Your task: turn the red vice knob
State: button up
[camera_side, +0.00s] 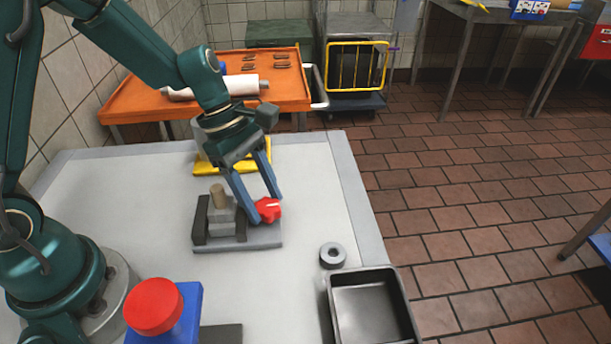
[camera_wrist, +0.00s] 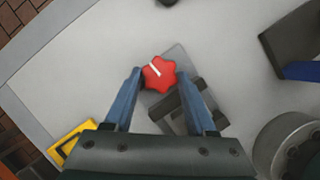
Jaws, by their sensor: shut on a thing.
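The red vice knob (camera_side: 268,209) is a lobed red knob with a white line on its face, at the right end of the small grey vice (camera_side: 222,228). The vice (camera_wrist: 178,105) is partly hidden there by a finger.
A grey ring (camera_side: 332,255) and a dark metal tray (camera_side: 372,312) lie at the right front of the table. A red button on a blue box (camera_side: 163,314) stands at the front. A yellow object (camera_side: 208,168) lies behind the vice. The table left of the vice is clear.

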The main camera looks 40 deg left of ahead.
dwell(0.3)
jog(key=o, duration=1.4)
jog(key=shift+c, duration=0.2)
